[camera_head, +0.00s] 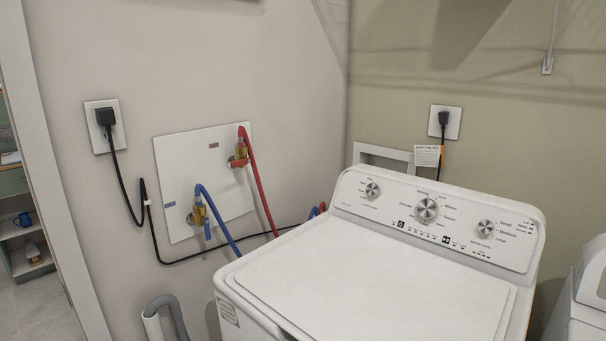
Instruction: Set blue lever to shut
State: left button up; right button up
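The blue lever (207,229) hangs below a brass valve (197,214) on the lower left of a white wall panel (212,148). It points roughly straight down. A blue hose (219,214) arches out from the same valve and runs down to the right, behind the washer. A second brass valve with a red lever (236,162) sits higher on the panel's right side, with a red hose (258,180) running down from it. Neither of my grippers shows in the head view.
A white top-load washer (375,283) fills the lower right, close to the wall. A black cord (127,190) runs from the left outlet (103,139) below the panel. A grey drain pipe (166,304) stands at the bottom. A doorway with shelves (22,228) is at left.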

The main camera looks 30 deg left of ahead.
aim_at(206, 221)
jog(key=u, duration=1.4)
